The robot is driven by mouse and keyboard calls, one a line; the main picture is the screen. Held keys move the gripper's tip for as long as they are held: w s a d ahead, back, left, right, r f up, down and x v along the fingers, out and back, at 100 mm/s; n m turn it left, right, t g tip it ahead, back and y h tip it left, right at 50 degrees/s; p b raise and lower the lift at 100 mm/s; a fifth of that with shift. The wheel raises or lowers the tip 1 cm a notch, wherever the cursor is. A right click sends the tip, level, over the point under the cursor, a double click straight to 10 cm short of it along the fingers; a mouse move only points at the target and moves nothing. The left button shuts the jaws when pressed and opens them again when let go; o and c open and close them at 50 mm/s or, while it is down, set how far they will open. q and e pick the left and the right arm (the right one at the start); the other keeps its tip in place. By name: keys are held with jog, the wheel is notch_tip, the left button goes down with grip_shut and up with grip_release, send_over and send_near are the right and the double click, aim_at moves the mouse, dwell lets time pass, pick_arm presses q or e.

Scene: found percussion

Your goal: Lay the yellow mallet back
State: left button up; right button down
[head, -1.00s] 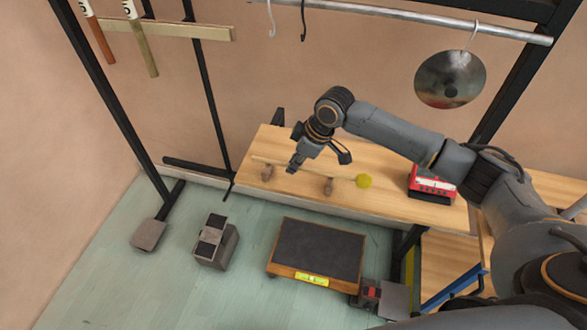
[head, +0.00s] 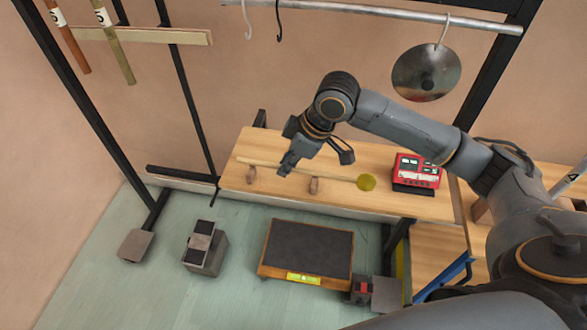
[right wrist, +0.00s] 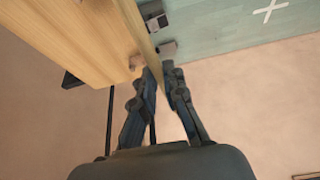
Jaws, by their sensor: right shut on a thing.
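The yellow mallet has a round yellow head (head: 367,182) and a long thin pale shaft (head: 335,176). My right gripper (head: 286,169) is shut on the shaft, left of its middle, over the wooden bench (head: 400,205). Two small brown rests, a left one (head: 251,176) and a right one (head: 314,186), stand on the bench under the shaft. I cannot tell whether the shaft touches them. In the right wrist view the fingertips (right wrist: 163,70) close around a pale strip, probably the shaft. My left gripper is out of view.
A red device (head: 416,172) sits on the bench right of the mallet head. A metal disc (head: 426,72) hangs from a rail (head: 400,12) above. A dark-topped box (head: 306,252) and a pedal (head: 205,248) stand on the floor in front.

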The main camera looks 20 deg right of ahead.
pick_arm(q)
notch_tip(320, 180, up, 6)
jog(key=p, duration=0.4)
jog(key=shift+p, duration=0.4)
pick_arm(e)
jog(key=w+f, duration=0.5)
jog(key=w, duration=0.3)
jog(key=shift+w+d+f, duration=0.2)
jog(key=shift+w+f, duration=0.15)
jog(key=shift+w, duration=0.05)
notch_tip(320, 180, down, 6)
jog(key=shift+b, duration=1.25)
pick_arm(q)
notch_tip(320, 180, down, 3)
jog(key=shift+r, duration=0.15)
pick_arm(e)
jog(key=shift+f, duration=0.2)
jog(key=shift+f, duration=0.3)
